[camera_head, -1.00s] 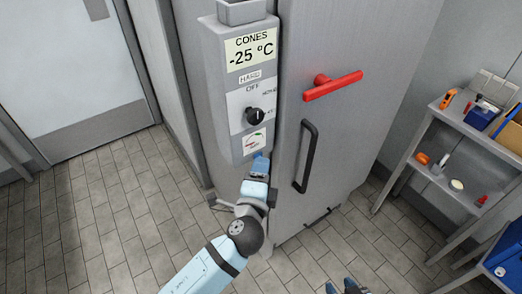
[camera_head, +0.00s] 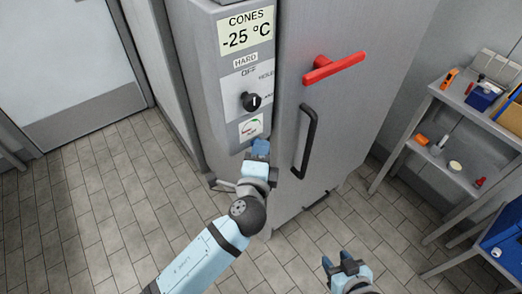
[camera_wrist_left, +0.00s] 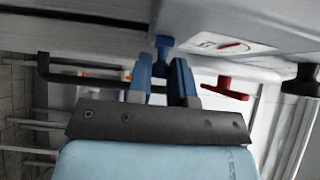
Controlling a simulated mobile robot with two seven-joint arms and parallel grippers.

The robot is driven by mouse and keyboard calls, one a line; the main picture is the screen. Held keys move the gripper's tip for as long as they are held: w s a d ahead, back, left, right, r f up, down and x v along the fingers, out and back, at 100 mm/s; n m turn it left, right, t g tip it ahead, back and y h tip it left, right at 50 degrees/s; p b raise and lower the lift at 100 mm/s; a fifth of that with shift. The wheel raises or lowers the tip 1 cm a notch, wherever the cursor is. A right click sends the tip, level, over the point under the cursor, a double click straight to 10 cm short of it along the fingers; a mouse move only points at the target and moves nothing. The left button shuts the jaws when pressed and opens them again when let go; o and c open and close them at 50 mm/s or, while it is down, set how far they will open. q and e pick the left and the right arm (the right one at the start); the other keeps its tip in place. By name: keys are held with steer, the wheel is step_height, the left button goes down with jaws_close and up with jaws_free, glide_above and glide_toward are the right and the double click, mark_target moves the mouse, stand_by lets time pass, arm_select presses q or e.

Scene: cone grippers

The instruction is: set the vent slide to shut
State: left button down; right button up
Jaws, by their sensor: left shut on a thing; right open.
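My left gripper (camera_head: 261,150) is at the lower edge of the grey control box (camera_head: 208,85), just below a white label (camera_head: 250,127) with a coloured arc. In the left wrist view, my left gripper (camera_wrist_left: 162,80) has its two blue fingers on either side of a small blue tab (camera_wrist_left: 163,43), which sticks out from the box's underside. It appears to be the vent slide's tab; the head view hides it behind the fingers. The slide's position cannot be read. My right gripper (camera_head: 340,263) is open and empty, low in front of the cabinet.
The grey cabinet door (camera_head: 350,110) has a red handle (camera_head: 333,67) and a black bar handle (camera_head: 305,142) close to the right of my left gripper. A black dial (camera_head: 251,102) sits above the label. Shelves (camera_head: 445,165) with tools stand at right. The tiled floor at left is clear.

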mark_target(276, 133)
arm_select(q)
steer(key=shift+w+d+b, duration=0.2)
steer(key=shift+w+d, duration=0.4)
steer(key=shift+d, duration=0.2)
steer(key=shift+w+d+b, duration=0.15)
steer(key=shift+w+d, duration=0.45)
steer(key=shift+d, duration=0.15)
steer(key=shift+a+r, duration=0.1)
arm_select(e)
steer(key=shift+f, duration=0.2)
arm_select(q)
steer(key=c, duration=1)
jaws_free()
steer(key=shift+c, duration=0.2)
arm_select(e)
steer(key=shift+w, duration=0.15)
